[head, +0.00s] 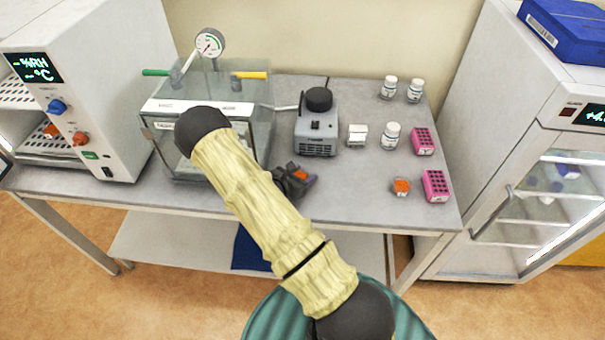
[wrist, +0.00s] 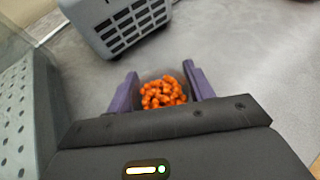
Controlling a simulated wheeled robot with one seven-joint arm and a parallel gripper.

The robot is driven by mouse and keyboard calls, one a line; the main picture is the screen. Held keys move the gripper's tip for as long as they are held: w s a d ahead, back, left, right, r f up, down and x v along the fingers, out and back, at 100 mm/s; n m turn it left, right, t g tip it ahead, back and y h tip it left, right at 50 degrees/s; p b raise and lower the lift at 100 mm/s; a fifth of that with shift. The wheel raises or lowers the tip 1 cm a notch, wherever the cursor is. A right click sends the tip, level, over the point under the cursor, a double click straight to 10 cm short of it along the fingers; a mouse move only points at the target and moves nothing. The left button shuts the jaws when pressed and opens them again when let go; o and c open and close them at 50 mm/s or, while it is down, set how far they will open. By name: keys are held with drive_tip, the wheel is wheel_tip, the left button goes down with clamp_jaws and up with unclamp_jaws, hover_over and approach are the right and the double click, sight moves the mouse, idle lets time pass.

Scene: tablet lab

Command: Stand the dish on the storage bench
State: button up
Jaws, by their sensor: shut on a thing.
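My gripper (wrist: 160,78) is shut on a small dish (wrist: 163,93) full of orange tablets, with a purple finger on each side of it. In the head view my gripper (head: 304,181) is over the grey bench (head: 350,190), in front of the grey pump; my arm and gripper hide most of the dish there. I cannot tell whether the dish touches the bench top. Which surface is the storage bench is not marked in view. Another small dish of orange tablets (head: 401,187) stands on the bench at the right.
A clear vacuum chamber (head: 255,130) with a gauge stands left of my gripper, close by. The grey pump (head: 316,135) is behind it. White bottles (head: 391,134) and pink racks (head: 436,186) stand right. A white oven (head: 100,80) is left, a glass-door fridge (head: 545,190) right.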

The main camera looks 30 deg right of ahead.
drive_tip(key=shift+f, duration=0.15)
drive_tip(key=o, duration=1)
drive_tip(key=b+v, duration=0.1)
drive_tip(key=v, duration=0.5)
drive_tip(key=b+v, duration=0.1)
drive_tip(key=v, duration=0.5)
drive_tip(key=shift+r+b, duration=0.25)
drive_tip(key=shift+b, duration=0.05)
